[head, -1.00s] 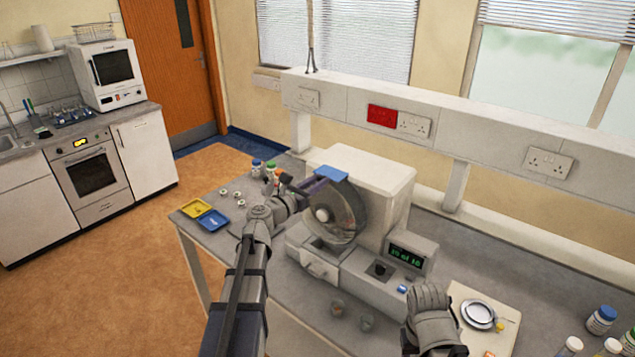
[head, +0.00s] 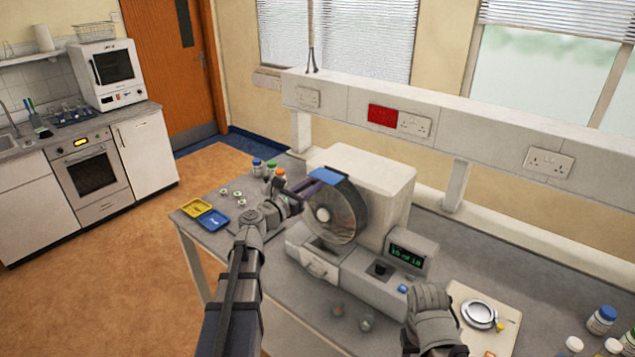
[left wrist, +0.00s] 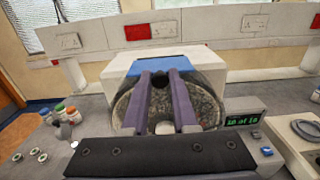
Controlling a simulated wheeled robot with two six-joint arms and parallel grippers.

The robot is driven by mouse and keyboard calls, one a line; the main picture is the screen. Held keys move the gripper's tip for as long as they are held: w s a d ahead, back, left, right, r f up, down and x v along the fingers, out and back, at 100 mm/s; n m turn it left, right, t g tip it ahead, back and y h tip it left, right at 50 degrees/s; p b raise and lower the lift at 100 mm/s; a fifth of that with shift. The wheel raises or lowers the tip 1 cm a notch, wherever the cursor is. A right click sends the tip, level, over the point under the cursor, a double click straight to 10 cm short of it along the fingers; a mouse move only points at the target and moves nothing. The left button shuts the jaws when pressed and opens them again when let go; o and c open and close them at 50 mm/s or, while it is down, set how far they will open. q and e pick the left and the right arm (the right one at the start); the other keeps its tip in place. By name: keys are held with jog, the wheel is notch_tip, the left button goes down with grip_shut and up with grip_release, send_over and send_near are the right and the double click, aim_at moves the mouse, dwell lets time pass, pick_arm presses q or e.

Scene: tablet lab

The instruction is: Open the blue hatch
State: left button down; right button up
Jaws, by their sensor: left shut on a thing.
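The blue hatch (head: 328,177) sits at the top of the round clear drum (head: 338,213) on the white machine. In the left wrist view the hatch (left wrist: 172,63) is a blue band along the drum's upper rim. My left gripper (head: 312,190) reaches in from the left, its purple fingers at the hatch and in front of the drum. The fingers (left wrist: 162,82) are shut on a dark part of the hatch, which they partly hide. My right gripper (head: 430,300) is at the lower right, apart from the machine; its fingers cannot be made out.
Yellow (head: 196,207) and blue (head: 214,220) trays lie left of my left arm. Small bottles (head: 270,170) stand behind it. A board (head: 505,333) with a round dish is at right.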

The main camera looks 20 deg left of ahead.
pick_arm(q)
jog(key=v, duration=0.2)
jog(key=shift+s+a, duration=0.1)
jog(key=shift+s, duration=0.25)
jog(key=c, duration=0.7)
grip_release()
jog(key=shift+c, duration=0.2)
jog(key=v, duration=0.7)
jog(key=shift+s+a, duration=0.15)
jog(key=shift+s, duration=0.2)
